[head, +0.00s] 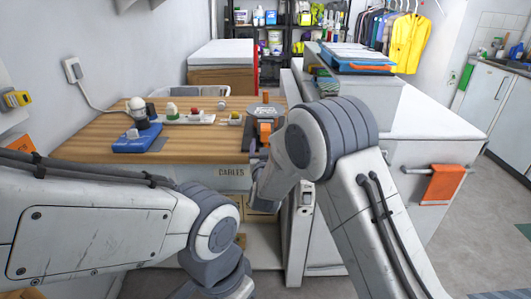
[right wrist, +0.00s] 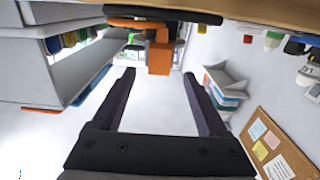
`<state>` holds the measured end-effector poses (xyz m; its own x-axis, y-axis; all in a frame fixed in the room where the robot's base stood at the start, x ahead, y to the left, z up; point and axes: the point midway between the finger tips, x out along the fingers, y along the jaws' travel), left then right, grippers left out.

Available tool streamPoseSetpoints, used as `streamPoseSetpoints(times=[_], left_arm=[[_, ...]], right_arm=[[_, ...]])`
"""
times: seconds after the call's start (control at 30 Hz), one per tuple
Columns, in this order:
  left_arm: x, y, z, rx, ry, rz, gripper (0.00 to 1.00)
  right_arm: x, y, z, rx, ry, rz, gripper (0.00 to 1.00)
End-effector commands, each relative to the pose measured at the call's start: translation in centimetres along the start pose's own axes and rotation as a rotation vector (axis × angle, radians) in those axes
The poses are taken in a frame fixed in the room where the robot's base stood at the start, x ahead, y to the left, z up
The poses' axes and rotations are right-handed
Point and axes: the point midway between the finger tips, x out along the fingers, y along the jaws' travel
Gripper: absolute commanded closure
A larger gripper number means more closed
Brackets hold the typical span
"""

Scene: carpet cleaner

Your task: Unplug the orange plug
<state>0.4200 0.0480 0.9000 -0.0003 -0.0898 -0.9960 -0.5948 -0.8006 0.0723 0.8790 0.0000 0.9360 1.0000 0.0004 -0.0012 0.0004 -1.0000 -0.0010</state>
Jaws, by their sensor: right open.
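The orange plug (head: 265,130) shows at the right end of the wooden table in the head view, partly hidden by my right arm. In the right wrist view the orange plug (right wrist: 160,58) sits against a dark fitting at the table edge, with an orange cord (right wrist: 128,23) running to the left. My right gripper (head: 254,150) is at the table's right edge, close to the plug. In the right wrist view its two fingers (right wrist: 160,78) are spread, with the plug ahead between them and apart from both. My left arm shows at lower left; its fingers are not visible.
The wooden table (head: 95,148) holds a blue device (head: 138,139) and a tray of small items (head: 190,118). A white cabinet (head: 440,125) stands close to the right of my right arm. A wall outlet (head: 73,69) with a white cord is at left. Floor is free at right.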

Motion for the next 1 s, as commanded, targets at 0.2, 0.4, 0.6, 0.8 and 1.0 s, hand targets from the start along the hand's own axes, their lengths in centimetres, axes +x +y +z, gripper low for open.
streamPoseSetpoints(times=[0.2,0.4,0.6,0.8,1.0], left_arm=[[0.4,0.0,0.0,0.0,0.0,0.0,0.5],[0.4,0.0,0.0,0.0,0.0,0.0,0.5],[0.4,0.0,0.0,0.0,0.0,0.0,0.5],[0.4,0.0,0.0,0.0,0.0,0.0,0.5],[0.4,0.0,0.0,0.0,0.0,0.0,0.5]], right_arm=[[-3.3,0.0,0.0,0.001,0.0,-0.001,0.23],[-4.2,0.0,0.0,0.001,0.0,0.001,0.23],[-4.2,0.0,0.0,0.001,0.001,0.001,0.23],[-4.2,0.0,0.0,0.001,0.001,0.001,0.23],[-4.2,0.1,0.0,0.001,-0.005,0.0,0.23]])
